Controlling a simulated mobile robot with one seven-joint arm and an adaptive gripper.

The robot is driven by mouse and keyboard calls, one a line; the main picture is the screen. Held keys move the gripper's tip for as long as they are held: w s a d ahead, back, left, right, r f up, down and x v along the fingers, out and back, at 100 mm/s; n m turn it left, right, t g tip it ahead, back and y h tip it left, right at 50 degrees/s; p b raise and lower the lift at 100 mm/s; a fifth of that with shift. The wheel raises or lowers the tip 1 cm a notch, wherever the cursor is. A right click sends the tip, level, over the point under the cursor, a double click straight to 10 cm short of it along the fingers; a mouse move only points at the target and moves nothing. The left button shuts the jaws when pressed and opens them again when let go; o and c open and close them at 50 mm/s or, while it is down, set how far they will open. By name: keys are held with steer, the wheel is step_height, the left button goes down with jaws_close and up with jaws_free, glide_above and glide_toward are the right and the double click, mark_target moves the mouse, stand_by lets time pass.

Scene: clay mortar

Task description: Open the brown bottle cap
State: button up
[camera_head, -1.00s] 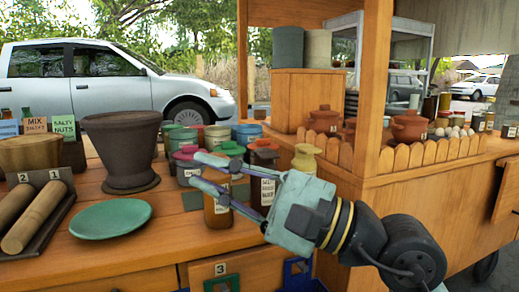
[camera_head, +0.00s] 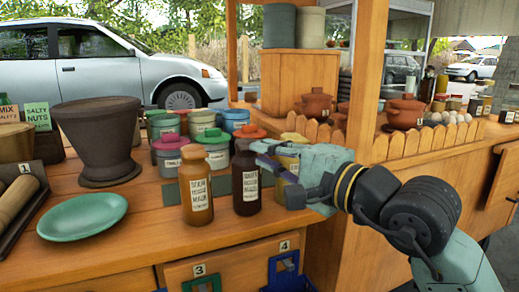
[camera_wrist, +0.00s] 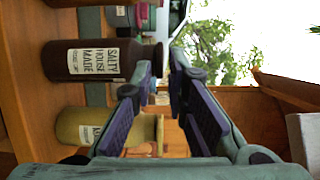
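The dark brown bottle (camera_head: 247,182) stands upright on the wooden counter, its white label facing me. In the wrist view the dark brown bottle (camera_wrist: 65,58) lies sideways in the picture, its neck end close to the left finger's tip. An orange-brown bottle (camera_head: 195,186) stands to its left and a yellow bottle (camera_head: 289,163) to its right, partly behind my gripper. My gripper (camera_head: 263,155) is at the right of the dark bottle's top, fingers pointing left. In the wrist view my gripper (camera_wrist: 167,55) is open, with nothing between the fingers.
Several lidded jars (camera_head: 216,150) stand close behind the bottles. A dark pot (camera_head: 98,138) and a green plate (camera_head: 82,216) are at the left. A wooden post (camera_head: 369,80) and a scalloped fence (camera_head: 400,145) rise behind my arm. The counter in front of the bottles is clear.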

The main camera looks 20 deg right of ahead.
mark_target(248, 144)
steer(key=shift+x, duration=1.3)
steer(key=shift+c, duration=0.4)
jaws_close()
